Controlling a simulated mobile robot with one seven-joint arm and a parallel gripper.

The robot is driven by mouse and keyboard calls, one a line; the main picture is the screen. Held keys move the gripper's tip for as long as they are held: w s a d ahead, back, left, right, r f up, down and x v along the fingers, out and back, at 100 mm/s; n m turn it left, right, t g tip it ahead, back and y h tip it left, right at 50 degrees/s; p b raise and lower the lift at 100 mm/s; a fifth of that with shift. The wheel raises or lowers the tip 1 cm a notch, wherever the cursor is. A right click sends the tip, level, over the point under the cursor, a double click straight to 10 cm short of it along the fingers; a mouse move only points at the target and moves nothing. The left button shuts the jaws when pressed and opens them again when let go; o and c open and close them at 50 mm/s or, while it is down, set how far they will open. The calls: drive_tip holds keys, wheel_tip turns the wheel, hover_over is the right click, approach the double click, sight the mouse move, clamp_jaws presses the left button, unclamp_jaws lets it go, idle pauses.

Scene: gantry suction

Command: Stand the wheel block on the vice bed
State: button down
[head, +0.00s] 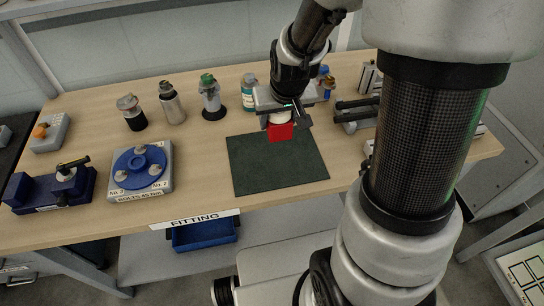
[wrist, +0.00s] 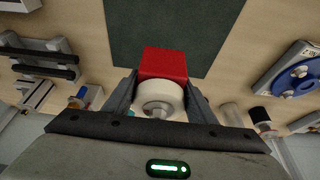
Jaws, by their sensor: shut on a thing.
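The wheel block is a red block with a white wheel, at the middle of the head view (head: 281,131) and in the wrist view (wrist: 165,63). My gripper (head: 282,116) is shut on it, with the white wheel between the two fingers (wrist: 160,98). The red part points away from the gripper, over the back of the dark green mat. A grey fixture with two dark parallel bars (head: 355,112), which looks like the vice, stands right of my gripper; it shows at the left of the wrist view (wrist: 42,66). Its bed is partly hidden in the head view.
The dark green mat (head: 275,172) is bare. A blue disc on a grey plate (head: 140,165) and a blue fixture with a black lever (head: 55,188) stand at the left. Several bottles, one with a green cap (head: 210,98), stand along the back. My arm hides the table's right part.

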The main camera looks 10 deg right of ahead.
drive_tip(key=b, duration=0.2)
drive_tip(key=f+b, duration=0.1)
drive_tip(key=b, duration=0.1)
drive_tip(key=shift+w+a+f, duration=0.2)
drive_tip(key=shift+w, duration=0.2)
drive_tip(key=shift+b, duration=0.85)
drive_tip(key=shift+s+a+r+b, duration=0.15)
drive_tip(key=shift+r+b, duration=0.1)
drive_tip(key=shift+b, duration=0.9)
drive_tip(key=shift+f+b, duration=1.2)
drive_tip(key=shift+f, duration=3.6)
drive_tip(key=shift+f, duration=0.1)
drive_tip(key=shift+f, duration=0.15)
drive_tip(key=c, duration=0.8)
unclamp_jaws()
drive_tip(key=shift+o, duration=0.2)
